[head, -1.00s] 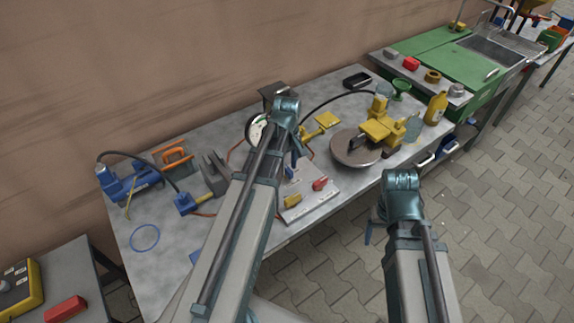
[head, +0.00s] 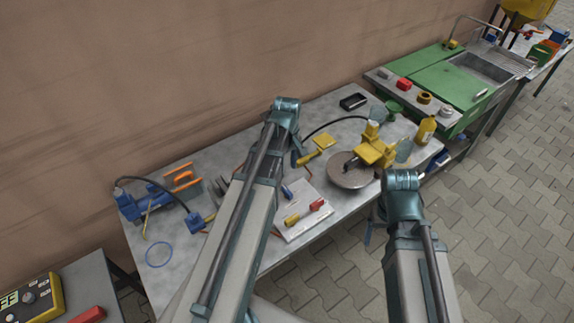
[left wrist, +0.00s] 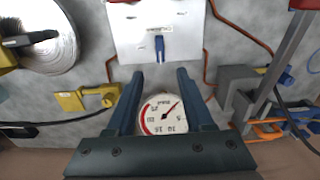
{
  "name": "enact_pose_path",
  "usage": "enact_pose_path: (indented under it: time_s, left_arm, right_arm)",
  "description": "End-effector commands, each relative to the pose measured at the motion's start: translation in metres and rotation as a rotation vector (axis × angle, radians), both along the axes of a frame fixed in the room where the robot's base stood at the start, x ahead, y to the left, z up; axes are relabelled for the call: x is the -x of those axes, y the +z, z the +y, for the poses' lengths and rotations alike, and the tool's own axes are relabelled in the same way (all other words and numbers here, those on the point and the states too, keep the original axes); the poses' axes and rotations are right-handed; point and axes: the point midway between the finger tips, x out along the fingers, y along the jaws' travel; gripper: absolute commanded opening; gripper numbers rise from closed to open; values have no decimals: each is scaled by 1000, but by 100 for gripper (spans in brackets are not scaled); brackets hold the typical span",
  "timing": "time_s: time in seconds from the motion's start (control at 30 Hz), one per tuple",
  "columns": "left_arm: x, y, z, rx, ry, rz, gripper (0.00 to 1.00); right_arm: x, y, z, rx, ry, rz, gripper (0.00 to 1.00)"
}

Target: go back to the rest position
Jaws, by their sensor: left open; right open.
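My left gripper (head: 295,152) is over the back of the grey workbench (head: 190,250), mostly hidden behind its own arm in the head view. In the left wrist view its two fingers (left wrist: 160,78) stand apart with nothing held. A round white dial gauge (left wrist: 163,114) shows beyond and between these fingers, apart from them as far as I can tell. My right gripper (head: 370,232) hangs at the bench's front edge, over the paved floor in the picture. Its arm hides most of it, and no held object shows.
A pale board (head: 312,222) with yellow, red and blue parts lies between the arms. A round metal disc (head: 348,176) with a yellow tool (head: 375,150) stands behind my right arm. A blue vise-like tool (head: 135,200) is at left. Paved floor (head: 500,220) is free at right.

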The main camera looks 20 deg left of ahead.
Motion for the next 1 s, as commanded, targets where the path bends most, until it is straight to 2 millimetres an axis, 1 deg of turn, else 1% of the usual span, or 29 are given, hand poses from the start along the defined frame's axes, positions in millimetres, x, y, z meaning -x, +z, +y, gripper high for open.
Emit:
enact_pose_path:
  time_s: [0.03, 0.13, 0.67, 0.73, 0.77, 0.87, 0.9, 0.97, 1.0]
  left_arm:
    - [0, 12, 0, 0, 0, 0, 52]
    - [0, 17, 0, 0, 0, 0, 52]
    - [0, 17, 0, 0, 0, 0, 52]
    - [1, 17, -3, 0, -12, 1, 52]
    - [2, 17, -7, -1, -31, 2, 52]
    - [13, 17, -36, -9, -169, 9, 52]
    - [20, 17, -53, -14, -256, 14, 52]
    - [33, 17, -81, -23, -413, 22, 52]
    - [43, 17, -99, -29, -524, 29, 52]
  right_arm:
    - [0, 12, 0, 0, 0, 0, 80]
    - [0, 17, 0, 0, 0, 0, 80]
    - [0, 17, 0, 0, 0, 0, 80]
    - [0, 17, 0, 0, 0, 0, 80]
    - [0, 17, 0, 0, 0, 0, 80]
    - [0, 17, 0, 0, 0, 0, 80]
    - [0, 17, 0, 0, 0, 0, 80]
    - [0, 17, 0, 0, 0, 0, 80]
    - [0, 17, 0, 0, 0, 0, 80]
